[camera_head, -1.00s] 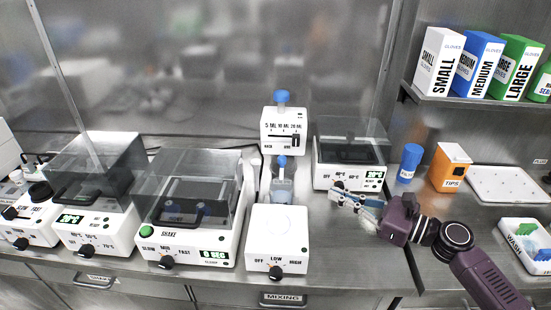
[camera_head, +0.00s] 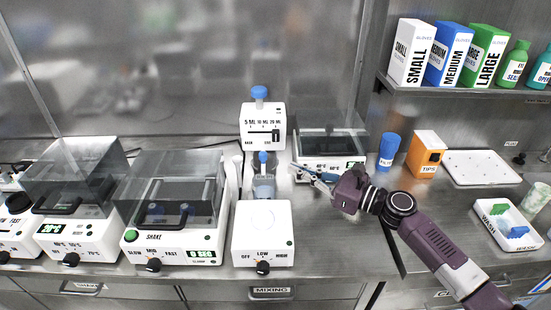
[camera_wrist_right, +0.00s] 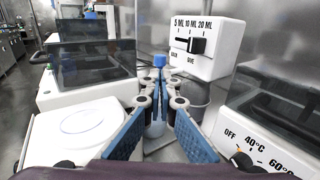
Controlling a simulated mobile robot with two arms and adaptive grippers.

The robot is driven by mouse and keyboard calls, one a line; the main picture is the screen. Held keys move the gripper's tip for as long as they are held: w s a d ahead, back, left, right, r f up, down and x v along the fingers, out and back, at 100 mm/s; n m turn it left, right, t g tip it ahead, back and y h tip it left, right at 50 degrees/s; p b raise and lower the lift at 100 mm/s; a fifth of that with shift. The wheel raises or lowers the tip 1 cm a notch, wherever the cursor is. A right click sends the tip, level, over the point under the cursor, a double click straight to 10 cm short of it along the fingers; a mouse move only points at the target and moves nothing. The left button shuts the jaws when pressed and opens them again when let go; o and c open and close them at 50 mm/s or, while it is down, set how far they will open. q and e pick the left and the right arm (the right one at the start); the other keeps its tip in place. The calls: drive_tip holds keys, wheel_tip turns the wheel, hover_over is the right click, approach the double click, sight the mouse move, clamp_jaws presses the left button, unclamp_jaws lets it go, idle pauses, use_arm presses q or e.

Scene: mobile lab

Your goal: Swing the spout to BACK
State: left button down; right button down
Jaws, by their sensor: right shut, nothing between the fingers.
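The white dispenser (camera_head: 248,121) stands at the back middle, with a blue cap on top and 5, 10 and 20 ML marks. Its black slider (camera_wrist_right: 193,45) sits under the scale in the right wrist view. Small labels below the slider are hard to read, and I cannot make out the spout clearly. A clear bottle with a blue top (camera_head: 263,158) stands below the dispenser. My right gripper (camera_head: 296,170) is shut and empty, pointing left, to the right of this bottle and apart from it. In the right wrist view its blue-padded fingers (camera_wrist_right: 161,92) point towards the bottle.
A white stirrer (camera_head: 262,220) stands in front of the bottle. A clear-lidded heater (camera_head: 325,165) is right behind my gripper. A lidded shaker (camera_head: 170,243) is on the left. A blue bottle (camera_head: 389,150) and tips box (camera_head: 427,154) stand at the right.

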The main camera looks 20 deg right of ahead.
sight(266, 158)
drive_tip(key=p+x, duration=0.1)
drive_tip(key=x, duration=0.6)
drive_tip(key=shift+a, duration=0.1)
